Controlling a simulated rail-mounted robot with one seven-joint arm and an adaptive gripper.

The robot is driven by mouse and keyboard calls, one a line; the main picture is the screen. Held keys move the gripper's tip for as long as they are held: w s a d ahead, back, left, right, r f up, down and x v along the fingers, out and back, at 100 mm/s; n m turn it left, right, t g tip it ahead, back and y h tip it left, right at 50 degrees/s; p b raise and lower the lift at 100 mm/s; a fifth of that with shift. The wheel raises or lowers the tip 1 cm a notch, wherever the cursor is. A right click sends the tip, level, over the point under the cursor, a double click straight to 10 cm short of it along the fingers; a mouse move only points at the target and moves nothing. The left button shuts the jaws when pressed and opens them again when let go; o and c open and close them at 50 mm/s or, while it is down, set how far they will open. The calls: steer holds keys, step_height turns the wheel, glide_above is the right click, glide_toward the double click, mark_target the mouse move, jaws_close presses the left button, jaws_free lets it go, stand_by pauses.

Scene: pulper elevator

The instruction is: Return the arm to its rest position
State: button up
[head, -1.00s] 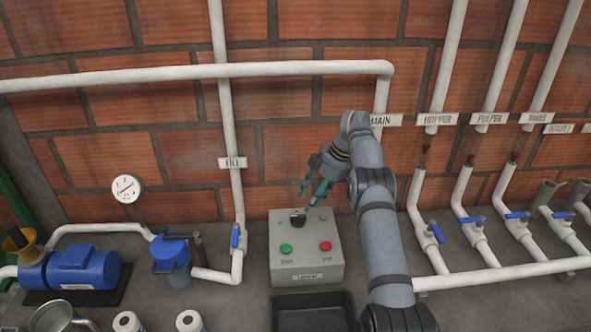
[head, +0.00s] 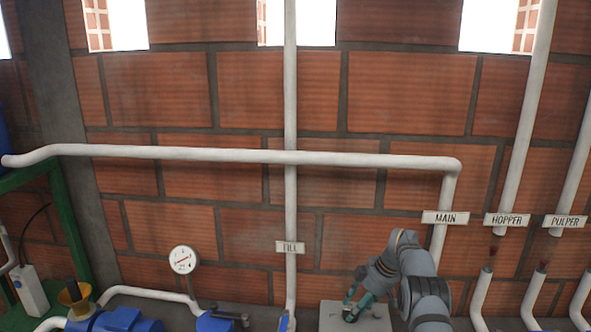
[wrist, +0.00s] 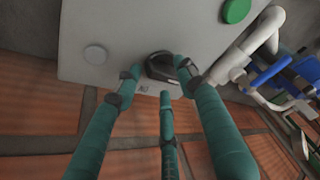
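My gripper (wrist: 160,82) has slender teal fingers. In the wrist view they are spread apart, with their tips close around a black knob (wrist: 160,66) on the grey control box (wrist: 120,30). I cannot tell whether they touch the knob. Nothing shows held between them. In the head view my gripper (head: 354,300) is at the top of the control box (head: 332,318), low in the picture. My arm rises from the bottom edge to the right of the box and bends over toward it. Most of the box is cut off by the frame's lower edge.
Behind the box is a brick wall with a white pipe (head: 200,154) across it and upright pipes to the right, labelled MAIN (head: 445,218), HOPPER and PULPER. A gauge (head: 183,260) and blue pump (head: 118,320) are at left.

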steer(key=shift+r+n+p, duration=0.1)
steer(key=shift+n+p, duration=0.3)
steer(key=shift+p, duration=0.1)
steer(key=v, duration=0.7)
steer(key=x, duration=0.7)
steer(key=shift+s+f, duration=0.1)
steer(key=shift+f, duration=0.15)
steer(key=shift+r+b, duration=0.15)
steer(key=shift+b, duration=0.15)
steer(key=shift+m+b, duration=0.35)
steer(key=shift+m, duration=0.05)
